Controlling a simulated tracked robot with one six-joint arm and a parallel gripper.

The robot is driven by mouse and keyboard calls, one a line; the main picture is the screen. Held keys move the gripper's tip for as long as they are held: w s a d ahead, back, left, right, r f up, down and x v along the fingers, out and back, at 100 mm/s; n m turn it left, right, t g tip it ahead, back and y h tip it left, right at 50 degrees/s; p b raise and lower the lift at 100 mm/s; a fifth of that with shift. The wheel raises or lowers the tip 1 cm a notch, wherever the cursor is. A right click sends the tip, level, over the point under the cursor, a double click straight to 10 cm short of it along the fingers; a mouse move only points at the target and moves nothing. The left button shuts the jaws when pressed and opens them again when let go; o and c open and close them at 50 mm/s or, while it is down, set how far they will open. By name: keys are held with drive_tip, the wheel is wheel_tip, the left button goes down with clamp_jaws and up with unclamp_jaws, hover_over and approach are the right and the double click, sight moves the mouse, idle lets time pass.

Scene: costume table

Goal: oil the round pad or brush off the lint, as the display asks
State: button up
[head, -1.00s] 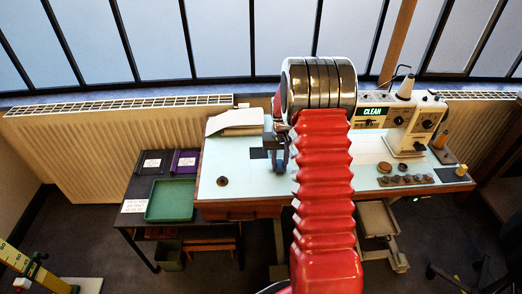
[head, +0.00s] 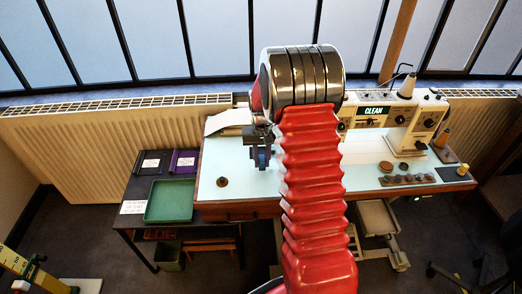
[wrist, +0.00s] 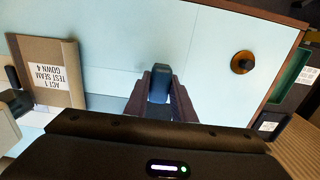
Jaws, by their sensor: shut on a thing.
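The display (head: 373,111) on the sewing machine reads CLEAN. My gripper (head: 262,158) is above the left part of the pale blue table. In the wrist view my gripper (wrist: 160,92) is shut on a dark blue-grey block (wrist: 160,82); what kind of tool it is, I cannot tell. A small dark round thing, perhaps the round pad (head: 222,181), sits on the tabletop to the left of my gripper and nearer the front edge. It also shows in the wrist view (wrist: 242,63), with a brownish rim, apart from the block. Lint on it cannot be made out.
The white sewing machine (head: 408,125) stands at the right, with several dark round pieces (head: 405,179) before it. A cardboard folder labelled TEST SEAM (wrist: 40,85) lies on the table. A green tray (head: 148,217) and two labelled cases are on the side table. The tabletop around the round thing is clear.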

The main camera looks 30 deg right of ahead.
drive_tip(key=shift+d+r, duration=0.15)
drive_tip(key=shift+r, duration=2.4)
drive_tip(key=shift+a+r, duration=0.1)
drive_tip(key=shift+a, duration=0.5)
drive_tip(key=a+r+n, duration=0.2)
drive_tip(key=a, duration=0.8)
drive_tip(key=a+r+n, duration=0.1)
drive_tip(key=a+n, duration=0.2)
drive_tip(key=a, duration=0.7)
drive_tip(key=shift+r, duration=0.4)
